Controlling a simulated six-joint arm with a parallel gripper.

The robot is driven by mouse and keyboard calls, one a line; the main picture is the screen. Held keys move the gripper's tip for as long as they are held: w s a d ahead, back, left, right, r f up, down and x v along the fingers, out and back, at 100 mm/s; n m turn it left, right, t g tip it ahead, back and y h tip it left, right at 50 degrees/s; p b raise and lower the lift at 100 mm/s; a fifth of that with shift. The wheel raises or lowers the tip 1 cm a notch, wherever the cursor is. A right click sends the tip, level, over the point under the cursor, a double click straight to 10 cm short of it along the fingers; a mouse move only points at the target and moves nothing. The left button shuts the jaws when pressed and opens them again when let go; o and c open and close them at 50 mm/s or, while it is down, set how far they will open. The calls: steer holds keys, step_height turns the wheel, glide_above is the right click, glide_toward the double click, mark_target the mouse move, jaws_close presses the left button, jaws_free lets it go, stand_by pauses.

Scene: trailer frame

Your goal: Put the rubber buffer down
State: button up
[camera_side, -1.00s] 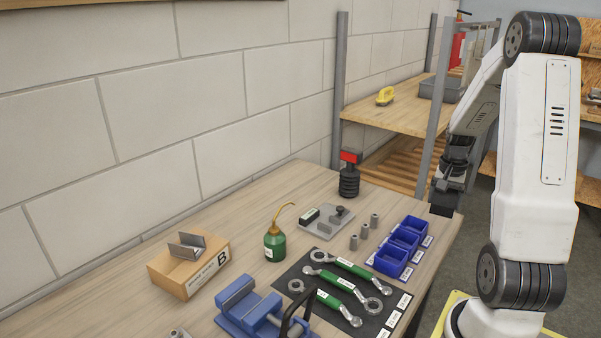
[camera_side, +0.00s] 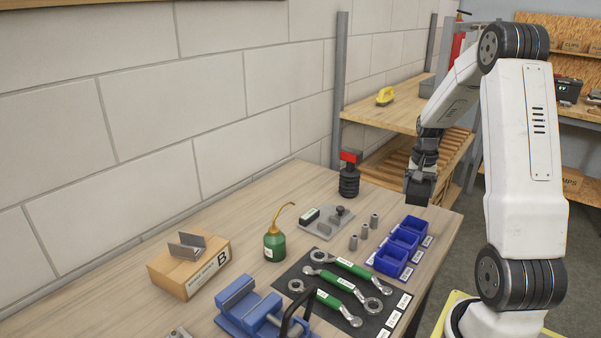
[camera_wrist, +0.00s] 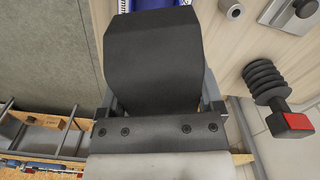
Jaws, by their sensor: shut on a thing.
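The rubber buffer is a dark, thick block (camera_wrist: 153,62) that fills the middle of the wrist view. My gripper (camera_side: 424,168) is shut on it, with the finger edges showing on both sides of the block. In the side view the black buffer (camera_side: 419,190) hangs below the gripper, near the far right corner of the workbench (camera_side: 313,182) and beyond the blue bins. It appears to be above the bench top, apart from it. The block hides most of what lies directly beneath it in the wrist view.
Blue bins (camera_side: 397,252) and upright metal sleeves (camera_side: 364,230) stand near the right edge. A black ribbed bellows with a red top (camera_side: 349,178) stands at the back, beside a grey plate fixture (camera_side: 326,221). Wrenches lie on a dark mat (camera_side: 318,315).

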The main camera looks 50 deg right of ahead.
steer(key=w+a+n, duration=0.3)
steer(key=w, duration=0.9)
steer(key=n, duration=0.7)
glide_toward(254, 235)
steer(key=shift+f, duration=1.55)
steer(key=shift+f, duration=0.15)
steer(key=shift+f, duration=1.7)
steer(key=shift+f, duration=0.2)
steer(key=o, duration=1.3)
